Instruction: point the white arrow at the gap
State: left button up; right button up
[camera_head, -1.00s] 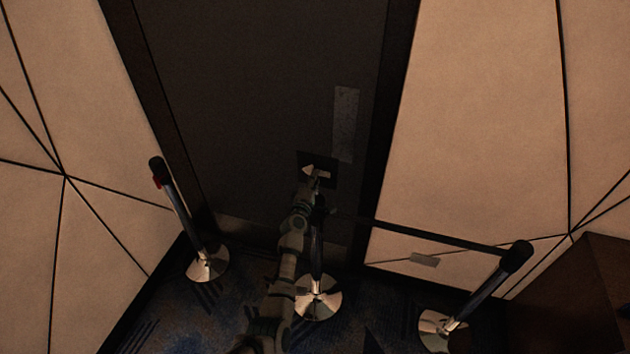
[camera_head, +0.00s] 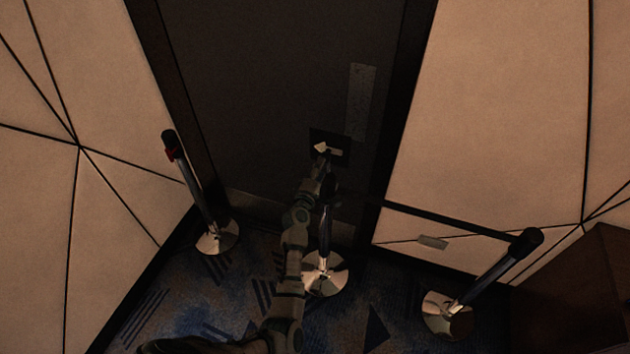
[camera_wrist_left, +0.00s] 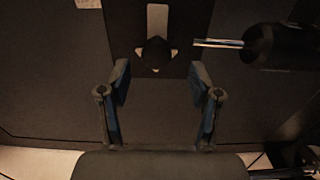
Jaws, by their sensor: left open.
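The white arrow (camera_head: 323,148) is on a dark square sign (camera_head: 342,138) above the middle post (camera_head: 326,228). In the left wrist view the arrow's light shaft (camera_wrist_left: 157,20) runs down into a black knob (camera_wrist_left: 157,53), which hides most of the arrowhead. White corners show around the knob, with the tip downward; in the head view this is roughly leftward. The gap is the floor without a belt between the left post (camera_head: 190,180) and the middle post. My left gripper (camera_wrist_left: 160,78) is open, its fingers spread either side of the knob without visible contact. My right gripper is out of view.
A black belt (camera_head: 440,217) runs from the middle post to the right post (camera_head: 505,262). A dark door (camera_head: 265,90) stands behind, between beige wall panels. A brown box-like piece (camera_head: 585,285) is at the right.

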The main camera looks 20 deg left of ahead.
pick_arm(q)
jog(key=s, duration=0.6)
jog(key=shift+a+f, duration=0.1)
